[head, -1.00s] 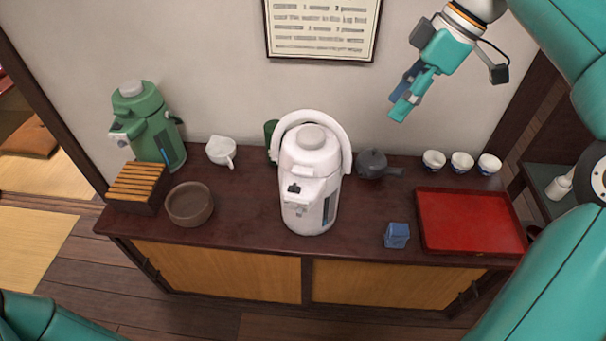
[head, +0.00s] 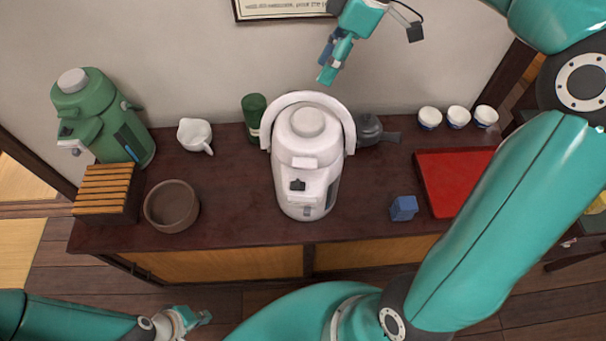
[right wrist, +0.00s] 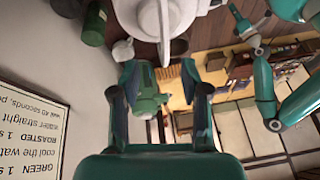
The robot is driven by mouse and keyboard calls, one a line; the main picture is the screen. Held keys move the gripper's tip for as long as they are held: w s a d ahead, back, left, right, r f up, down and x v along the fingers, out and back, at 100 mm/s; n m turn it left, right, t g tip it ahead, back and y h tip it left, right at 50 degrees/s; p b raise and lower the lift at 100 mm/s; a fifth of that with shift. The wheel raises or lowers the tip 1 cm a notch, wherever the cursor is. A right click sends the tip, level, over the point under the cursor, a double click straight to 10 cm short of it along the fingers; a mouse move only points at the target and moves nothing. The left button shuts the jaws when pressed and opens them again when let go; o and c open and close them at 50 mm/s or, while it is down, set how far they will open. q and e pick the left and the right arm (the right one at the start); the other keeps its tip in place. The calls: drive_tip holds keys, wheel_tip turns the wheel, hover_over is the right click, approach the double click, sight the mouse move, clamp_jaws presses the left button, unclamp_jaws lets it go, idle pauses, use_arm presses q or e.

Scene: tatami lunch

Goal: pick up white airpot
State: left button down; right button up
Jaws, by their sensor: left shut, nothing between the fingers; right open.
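The white airpot (head: 305,160) stands upright near the middle of the dark counter, its handle raised in an arch around the lid. Part of it shows at the top edge of the right wrist view (right wrist: 190,10). My right gripper (head: 327,76) is in the air above and behind the airpot, near the wall, apart from it. In the right wrist view its two fingers (right wrist: 158,78) are spread with nothing held between them. My left gripper (head: 205,317) is low at the bottom, in front of the counter, shut and empty.
Green canister (head: 254,115) and dark teapot (head: 369,131) stand close behind the airpot. Left are a green airpot (head: 122,135), white pitcher (head: 194,132), slatted box (head: 103,207) and brown bowl (head: 172,218). Right are a blue block (head: 404,208), red tray (head: 447,180) and white cups (head: 458,117).

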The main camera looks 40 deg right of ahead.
sight(309, 98)
drive_tip(key=shift+s+p+x, duration=0.1)
drive_tip(key=shift+p+x, duration=0.25)
drive_tip(key=shift+x, duration=1.85)
drive_tip(key=shift+s+p+x, duration=0.15)
drive_tip(key=shift+p+x, duration=0.15)
drive_tip(key=shift+x, duration=1.85)
clamp_jaws()
drive_tip(key=shift+w+r, duration=0.15)
drive_tip(key=shift+r, duration=0.05)
